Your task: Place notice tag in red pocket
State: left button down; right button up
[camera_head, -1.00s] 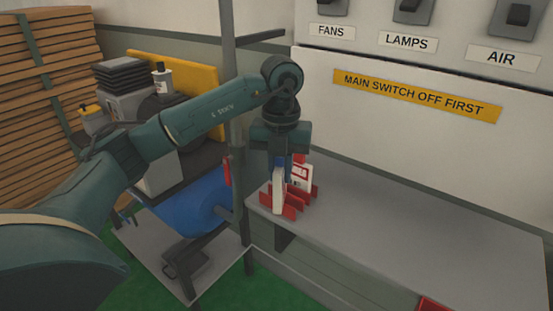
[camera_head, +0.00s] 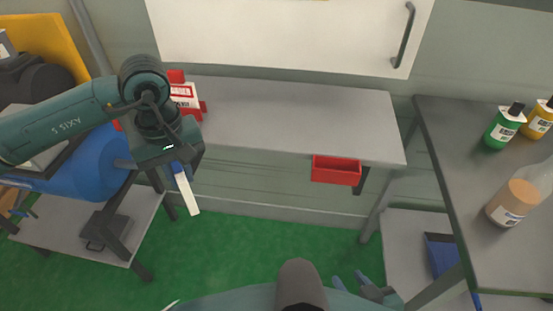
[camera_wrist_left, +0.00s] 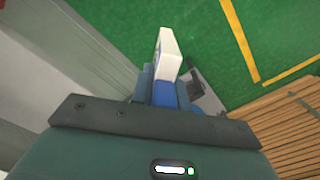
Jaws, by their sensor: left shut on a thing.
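My left gripper (camera_head: 177,168) is shut on the notice tag (camera_head: 188,194), a thin white piece with a blue upper end. The tag hangs, slightly tilted, in front of the grey bench's left end. In the left wrist view the tag (camera_wrist_left: 168,55) sticks out past the gripper (camera_wrist_left: 164,92), its blue end between the fingers. The red pocket (camera_head: 336,176) is an open-topped box on the bench's front edge, well to the right of the tag. What seems to be my right gripper (camera_head: 362,288) is low in the head view; its opening is unclear.
A red rack (camera_head: 203,108) with a white labelled card (camera_head: 184,97) stands on the bench (camera_head: 290,120), partly behind my left arm. The bench between rack and pocket is clear. A side table (camera_head: 450,150) with bottles is at right. A blue drum (camera_head: 95,165) is at left.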

aim_at(334, 175)
jog(key=z, duration=0.7)
jog(key=j+z, duration=0.1)
jog(key=z, duration=0.7)
jog(key=k+j+z, duration=0.1)
jog(key=z, duration=0.3)
jog(key=k+j, duration=0.25)
jog(key=j, duration=0.15)
jog(key=k+j, duration=0.25)
jog(key=j, duration=0.15)
jog(key=i+j, duration=0.3)
